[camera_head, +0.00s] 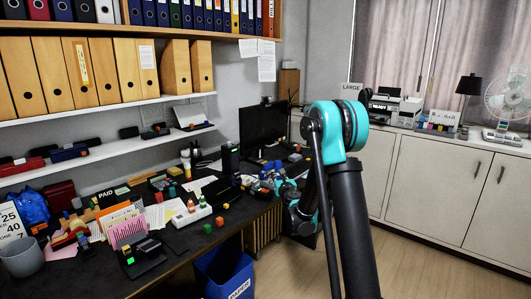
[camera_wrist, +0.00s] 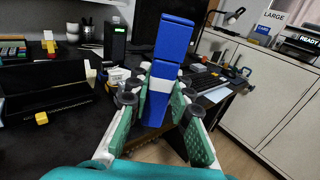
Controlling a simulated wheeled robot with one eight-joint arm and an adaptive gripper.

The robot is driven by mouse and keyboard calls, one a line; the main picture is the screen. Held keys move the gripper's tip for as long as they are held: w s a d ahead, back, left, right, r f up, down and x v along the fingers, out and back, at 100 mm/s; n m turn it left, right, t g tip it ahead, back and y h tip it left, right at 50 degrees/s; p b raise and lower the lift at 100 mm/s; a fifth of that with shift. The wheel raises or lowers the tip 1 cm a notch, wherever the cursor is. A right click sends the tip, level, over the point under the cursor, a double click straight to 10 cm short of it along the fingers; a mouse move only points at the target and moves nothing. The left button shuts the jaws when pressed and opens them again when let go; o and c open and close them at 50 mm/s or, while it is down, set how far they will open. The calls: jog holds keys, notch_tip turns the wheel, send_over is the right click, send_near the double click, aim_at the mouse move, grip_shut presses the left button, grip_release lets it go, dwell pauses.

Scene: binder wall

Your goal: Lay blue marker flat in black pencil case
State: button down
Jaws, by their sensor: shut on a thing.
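The blue marker (camera_wrist: 174,42) is a thick blue block shape with a white band, standing close to upright in the wrist view. My gripper (camera_wrist: 160,104) is shut on its lower part, with green pads on both sides. In the head view my gripper is small and partly hidden among clutter behind my arm, near the desk's right end. A dark, open, box-like thing (camera_wrist: 48,108) lies on the desk left of my gripper in the wrist view. It may be the black pencil case, but I cannot tell for sure.
A black monitor (camera_head: 262,124) stands at the back. A blue bin (camera_head: 222,272) is below the front edge. Shelves with binders and cases hang above.

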jog(key=s+d+m+h, duration=0.2)
jog(key=s+d+h, duration=0.1)
jog(key=d, duration=1)
jog(key=shift+d+f, duration=0.25)
jog(key=shift+f, duration=0.15)
jog(key=a+r+n+g+y, duration=0.1)
jog(key=a+r+n+y, duration=0.3)
jog(key=a, duration=1.8)
jog(key=a+f+n+g+y, duration=0.15)
jog(key=a+y, duration=0.35)
jog(key=a, duration=1.6)
jog(key=s+a+r+n+g+y, duration=0.1)
jog(key=s+a, duration=0.1)
jog(key=a, duration=0.5)
jog(key=s+a+r+n+g+y, duration=0.1)
jog(key=s+a+n+y, duration=0.1)
jog(key=a, duration=0.6)
jog(key=shift+s+a+r, duration=0.15)
jog(key=shift+s+r, duration=0.15)
jog(key=shift+s, duration=0.45)
